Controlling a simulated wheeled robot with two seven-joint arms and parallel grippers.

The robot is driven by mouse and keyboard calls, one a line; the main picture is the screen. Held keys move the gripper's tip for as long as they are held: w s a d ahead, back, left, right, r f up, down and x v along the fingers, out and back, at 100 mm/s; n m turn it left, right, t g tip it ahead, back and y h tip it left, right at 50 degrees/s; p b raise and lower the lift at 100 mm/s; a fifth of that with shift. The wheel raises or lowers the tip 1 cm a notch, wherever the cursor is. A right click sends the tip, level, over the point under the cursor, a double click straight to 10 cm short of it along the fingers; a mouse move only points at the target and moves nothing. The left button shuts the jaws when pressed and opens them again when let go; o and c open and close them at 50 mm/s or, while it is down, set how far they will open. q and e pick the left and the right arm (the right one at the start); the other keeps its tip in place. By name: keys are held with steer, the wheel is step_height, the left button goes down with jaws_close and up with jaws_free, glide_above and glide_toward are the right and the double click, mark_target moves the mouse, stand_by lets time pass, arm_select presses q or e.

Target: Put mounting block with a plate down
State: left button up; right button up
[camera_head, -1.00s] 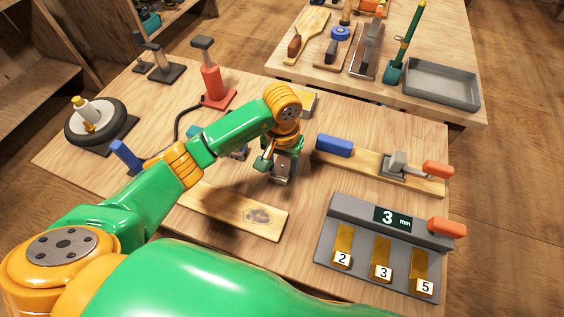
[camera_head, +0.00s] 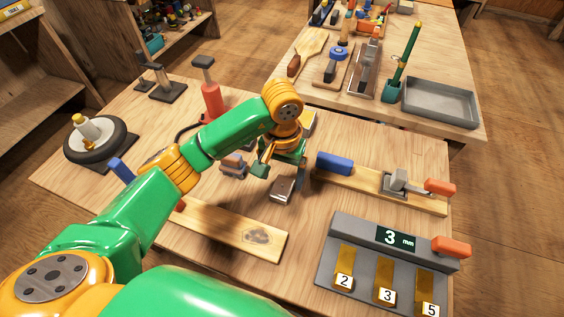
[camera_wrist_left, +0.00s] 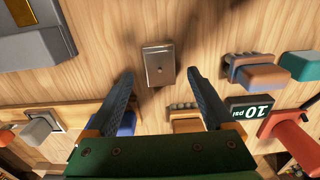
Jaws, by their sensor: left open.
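The mounting block with a plate (camera_head: 282,190) is a small metallic block with a flat plate on top. It rests on the wooden workbench (camera_head: 335,225), near the middle. In the left wrist view the block (camera_wrist_left: 158,65) lies ahead of my fingertips, with a small hole in its plate. My left gripper (camera_head: 278,168) is open and empty just above and behind the block. In the left wrist view the two fingers of my left gripper (camera_wrist_left: 158,80) are spread wide, and the block shows in the gap beyond them. My right gripper is not in view.
A wooden board (camera_head: 215,225) lies in front of the block. A board with a blue handle and clamp (camera_head: 370,185) is at right, above a grey 3 mm gauge (camera_head: 350,235). Bare bench surrounds the block.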

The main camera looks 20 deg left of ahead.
mark_target(282, 187)
arm_select(q)
step_height(282, 187, up, 8)
steer(key=shift+p, duration=0.3)
